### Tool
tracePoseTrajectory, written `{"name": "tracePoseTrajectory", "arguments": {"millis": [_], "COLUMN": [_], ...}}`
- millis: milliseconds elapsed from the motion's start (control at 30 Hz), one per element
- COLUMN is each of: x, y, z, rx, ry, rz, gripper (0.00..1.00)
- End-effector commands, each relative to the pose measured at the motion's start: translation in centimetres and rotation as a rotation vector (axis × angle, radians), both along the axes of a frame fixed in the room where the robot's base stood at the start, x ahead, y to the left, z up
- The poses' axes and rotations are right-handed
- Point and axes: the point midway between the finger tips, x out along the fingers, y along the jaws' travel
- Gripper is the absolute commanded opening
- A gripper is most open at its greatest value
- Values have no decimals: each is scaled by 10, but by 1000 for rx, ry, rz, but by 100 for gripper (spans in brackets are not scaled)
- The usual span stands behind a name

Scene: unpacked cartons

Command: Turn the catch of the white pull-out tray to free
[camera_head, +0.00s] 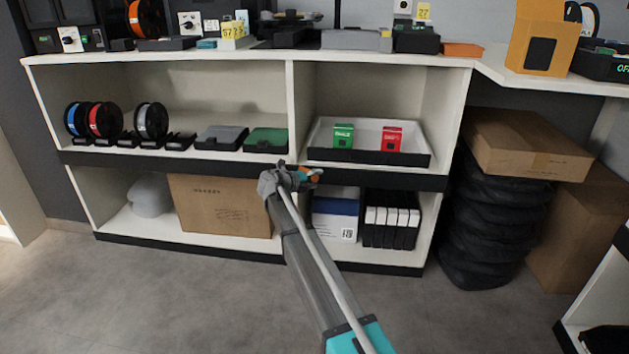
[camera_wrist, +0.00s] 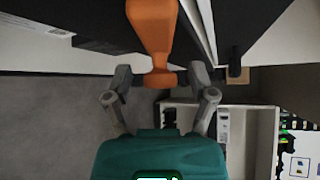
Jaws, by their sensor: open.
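The white pull-out tray (camera_head: 420,141) sits on the upper right shelf, with a black front strip. It holds a green box (camera_head: 343,136) and a red box (camera_head: 391,139). An orange handle-like piece, which looks like the catch (camera_head: 316,171), shows just below the tray's left front, partly hidden by my gripper (camera_head: 300,180). In the wrist view the orange catch (camera_wrist: 152,32) comes down from the top, narrows, and ends in a wider knob. My gripper (camera_wrist: 160,77) is open, with a finger on each side of the knob. I cannot tell whether either finger touches it.
Below are a blue-and-white box (camera_head: 335,218), black binders (camera_head: 390,220) and a cardboard carton (camera_head: 220,205). Spools (camera_head: 105,120) and flat grey and green cases stand on the upper left shelf. Stacked tyres (camera_head: 490,225) and cartons stand at right. The front floor is clear.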

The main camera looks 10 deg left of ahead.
Motion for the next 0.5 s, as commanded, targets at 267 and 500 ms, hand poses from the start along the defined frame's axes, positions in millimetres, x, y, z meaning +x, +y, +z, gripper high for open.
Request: {"name": "tracePoseTrajectory", "arguments": {"millis": [267, 500], "x": [0, 0], "y": [0, 0], "z": [0, 0], "rx": [0, 0], "ry": [0, 0], "rz": [0, 0], "gripper": [30, 0]}}
